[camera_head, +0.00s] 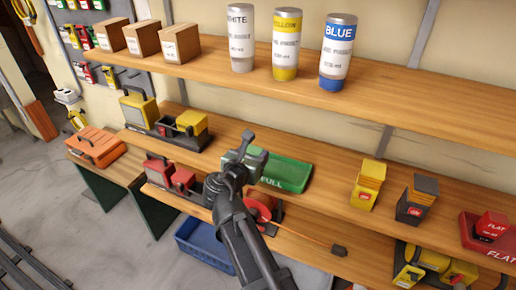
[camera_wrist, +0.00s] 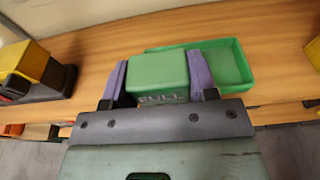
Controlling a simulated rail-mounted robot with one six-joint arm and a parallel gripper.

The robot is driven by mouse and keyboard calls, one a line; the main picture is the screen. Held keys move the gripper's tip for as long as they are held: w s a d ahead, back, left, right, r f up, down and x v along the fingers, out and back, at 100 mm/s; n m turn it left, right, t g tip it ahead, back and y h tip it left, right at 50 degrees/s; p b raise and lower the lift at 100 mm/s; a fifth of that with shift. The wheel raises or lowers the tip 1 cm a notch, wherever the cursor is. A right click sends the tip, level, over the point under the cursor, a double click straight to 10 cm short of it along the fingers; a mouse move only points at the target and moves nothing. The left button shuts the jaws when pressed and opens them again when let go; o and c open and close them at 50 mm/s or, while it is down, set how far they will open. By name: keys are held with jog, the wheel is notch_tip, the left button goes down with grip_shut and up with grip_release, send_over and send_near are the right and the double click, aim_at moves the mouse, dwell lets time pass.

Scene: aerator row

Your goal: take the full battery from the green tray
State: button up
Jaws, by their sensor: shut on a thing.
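The green tray (camera_head: 292,175) lies on the middle shelf with FULL on its front; the wrist view shows its right part and rim (camera_wrist: 238,62). A green block-shaped battery (camera_wrist: 159,68) is between the two purple fingers of my gripper (camera_wrist: 158,72). My gripper is shut on it, one finger against each side. The word FULL shows just below the block; I cannot tell whether it is on the battery or the tray. The battery is over the tray's left part, and I cannot tell whether it touches the tray.
Yellow and dark battery stacks (camera_head: 368,185) and a red FLAT tray (camera_head: 482,232) stand to the right. Black holders with yellow (camera_head: 191,122) and red units (camera_head: 158,170) are at left. The upper shelf (camera_head: 420,95) with bottles runs above. A blue crate (camera_head: 205,245) is below.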

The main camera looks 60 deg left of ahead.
jog(key=v, duration=0.3)
jog(key=f+v, duration=0.1)
jog(key=v, duration=0.1)
jog(key=shift+s+d, duration=0.25)
jog(key=shift+s, duration=0.05)
notch_tip(320, 180, up, 5)
jog(key=p, duration=0.4)
jog(key=shift+f+p, duration=0.2)
jog(key=shift+p, duration=0.1)
